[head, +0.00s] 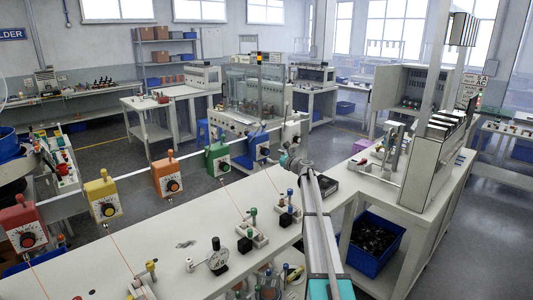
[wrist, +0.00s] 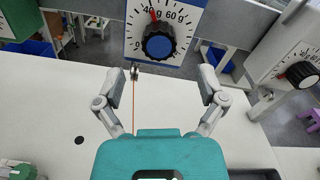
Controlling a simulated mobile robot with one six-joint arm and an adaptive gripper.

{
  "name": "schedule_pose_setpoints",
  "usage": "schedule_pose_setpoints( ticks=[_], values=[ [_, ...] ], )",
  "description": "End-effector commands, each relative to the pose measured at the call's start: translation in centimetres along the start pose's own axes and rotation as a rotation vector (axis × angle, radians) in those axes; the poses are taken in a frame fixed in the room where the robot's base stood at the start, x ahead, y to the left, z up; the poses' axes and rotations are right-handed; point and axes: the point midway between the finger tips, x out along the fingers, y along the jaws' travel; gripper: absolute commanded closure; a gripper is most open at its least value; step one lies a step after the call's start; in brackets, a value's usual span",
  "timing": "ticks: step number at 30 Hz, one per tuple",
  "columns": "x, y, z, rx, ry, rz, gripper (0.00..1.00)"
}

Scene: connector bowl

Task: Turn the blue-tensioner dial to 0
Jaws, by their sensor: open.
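The blue tensioner (head: 262,148) hangs on the rail at its right end in the head view, partly hidden behind my gripper (head: 288,158). In the wrist view its white dial face (wrist: 135,40) is close ahead, with a black knob (wrist: 158,44) with a blue centre. The red pointer mark (wrist: 153,15) is at the top of the knob, near the 40 g label. My gripper (wrist: 160,76) is open and empty. Its two fingers stand wide apart, below and to either side of the knob, with no contact visible.
Green (head: 217,160), orange (head: 167,176), yellow (head: 103,195) and red (head: 26,226) tensioners hang along the same rail to the left. A thin thread (wrist: 134,110) runs down beside the left finger.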

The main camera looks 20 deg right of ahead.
Motion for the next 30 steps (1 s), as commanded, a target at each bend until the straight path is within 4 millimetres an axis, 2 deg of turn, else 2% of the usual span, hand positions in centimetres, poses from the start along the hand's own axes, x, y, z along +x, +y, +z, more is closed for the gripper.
schedule_pose_setpoints(
  ticks=[1,6,12,18,27,30],
  values=[
    [1.0,-0.1,0.0,0.0,0.0,0.001,0.1],
    [3.6,-0.1,0.0,0.0,0.0,0.001,0.1],
    [5.6,-0.1,0.0,0.0,0.0,0.001,0.1],
    [6.5,0.1,0.0,0.0,0.0,0.001,0.1],
    [6.6,0.2,0.1,0.0,0.0,0.001,0.1],
    [6.6,0.2,0.1,0.0,0.0,0.002,0.26]
  ],
)
